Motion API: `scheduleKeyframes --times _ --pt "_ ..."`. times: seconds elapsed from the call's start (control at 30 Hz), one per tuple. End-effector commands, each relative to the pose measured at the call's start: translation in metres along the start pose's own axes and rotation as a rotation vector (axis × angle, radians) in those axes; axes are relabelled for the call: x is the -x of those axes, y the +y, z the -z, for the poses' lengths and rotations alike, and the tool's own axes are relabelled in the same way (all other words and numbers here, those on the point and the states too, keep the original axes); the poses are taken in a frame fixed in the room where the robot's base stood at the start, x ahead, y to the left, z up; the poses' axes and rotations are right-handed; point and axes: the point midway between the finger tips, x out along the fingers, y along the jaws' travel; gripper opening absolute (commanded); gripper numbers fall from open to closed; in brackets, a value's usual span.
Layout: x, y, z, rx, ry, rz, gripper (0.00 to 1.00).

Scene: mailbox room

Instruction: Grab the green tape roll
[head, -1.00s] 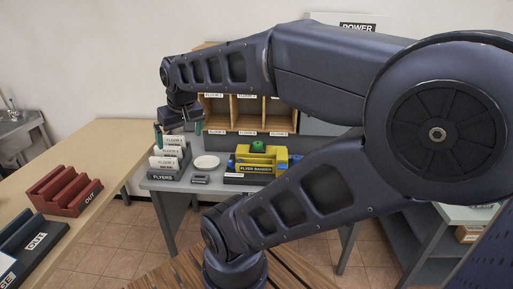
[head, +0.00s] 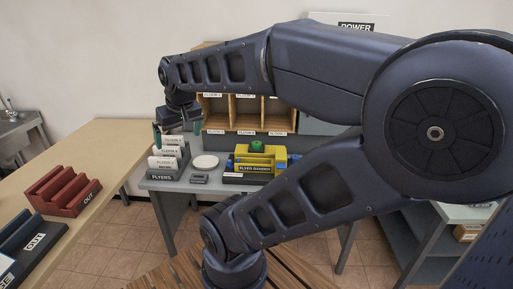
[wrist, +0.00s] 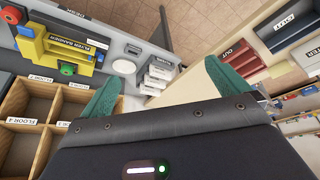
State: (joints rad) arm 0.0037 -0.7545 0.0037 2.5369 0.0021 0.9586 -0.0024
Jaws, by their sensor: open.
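A green round piece (head: 257,146), which looks like the tape roll, sits on top of the yellow and blue flyer bander (head: 278,158) on the grey desk. In the wrist view a green round piece (wrist: 68,69) shows at the lower edge of the bander (wrist: 62,44), at the upper left. My gripper (head: 177,132) is open and empty, above the flyers rack and left of the bander. In the wrist view its green fingers (wrist: 162,88) are spread wide with nothing between them. The green piece is outside the fingers, to their left.
The flyers rack (head: 166,166) and a white round plate (head: 205,162) stand left of the bander. Wooden floor-labelled cubbies (head: 247,113) rise behind it. A red out tray (head: 64,190) lies on the wooden table at left. My arm spans the head view.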

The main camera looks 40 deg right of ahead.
Motion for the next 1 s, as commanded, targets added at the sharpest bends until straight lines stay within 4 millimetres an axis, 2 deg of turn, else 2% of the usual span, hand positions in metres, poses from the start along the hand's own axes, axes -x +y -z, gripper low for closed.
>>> scheduleKeyframes --times 0.37,0.5,0.53,0.83,1.0 --pt "0.000 0.000 0.000 0.000 0.000 0.000 1.00" --pt "0.000 0.000 0.000 0.000 0.000 0.000 0.76" --pt "0.000 0.000 0.000 0.000 0.000 0.000 0.76" --pt "-0.001 0.001 0.003 -0.006 -0.001 -0.001 0.76" --pt "-0.009 0.014 0.025 -0.057 -0.005 -0.011 0.76"
